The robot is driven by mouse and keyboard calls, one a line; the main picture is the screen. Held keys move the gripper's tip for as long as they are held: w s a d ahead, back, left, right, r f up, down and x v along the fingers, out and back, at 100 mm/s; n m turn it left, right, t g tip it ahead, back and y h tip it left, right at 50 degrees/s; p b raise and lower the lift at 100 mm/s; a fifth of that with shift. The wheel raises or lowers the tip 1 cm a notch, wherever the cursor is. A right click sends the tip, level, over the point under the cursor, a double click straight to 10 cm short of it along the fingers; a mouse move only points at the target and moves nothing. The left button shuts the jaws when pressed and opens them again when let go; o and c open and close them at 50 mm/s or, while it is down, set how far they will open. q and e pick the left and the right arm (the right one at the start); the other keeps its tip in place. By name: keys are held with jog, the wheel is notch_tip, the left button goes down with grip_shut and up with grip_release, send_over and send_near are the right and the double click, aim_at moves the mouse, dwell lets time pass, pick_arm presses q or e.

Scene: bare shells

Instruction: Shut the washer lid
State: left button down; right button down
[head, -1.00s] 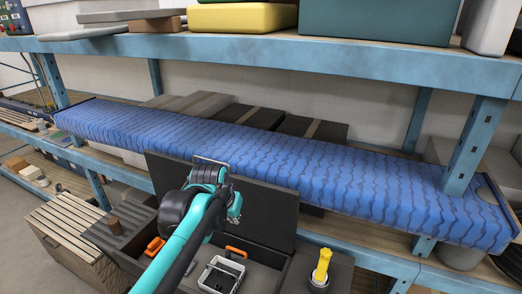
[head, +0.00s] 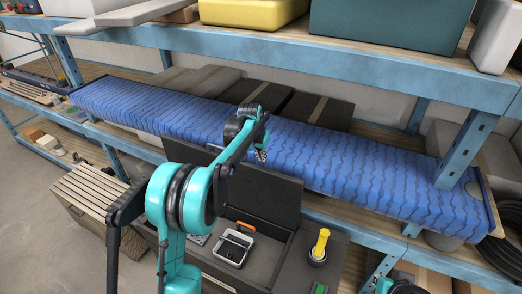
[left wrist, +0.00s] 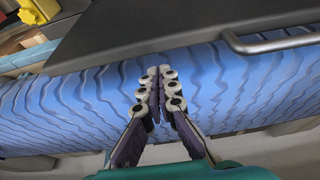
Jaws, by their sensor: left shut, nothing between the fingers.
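A dark grey lid (head: 277,196) stands raised at the back of an open dark box (head: 262,262). I take it to be the washer lid. In the left wrist view, a dark panel (left wrist: 150,32) with a metal handle (left wrist: 270,40) fills the top; it looks like this lid. My left gripper (head: 261,155) is shut and empty near the lid's top edge, against the blue ribbed cover. In the left wrist view its fingertips (left wrist: 158,78) meet over the blue, apart from the panel. My arm hides the lid's left part. My right gripper is not in view.
The blue ribbed cover (head: 350,175) runs along the shelf behind the lid. A blue shelf beam (head: 350,65) crosses above it. A small metal-rimmed tray (head: 234,250) is in the box, and a yellow-topped item (head: 321,243) stands to its right.

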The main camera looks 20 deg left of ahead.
pick_arm(q)
jog(key=shift+x, duration=2.1)
jog(key=shift+s+f, duration=0.1)
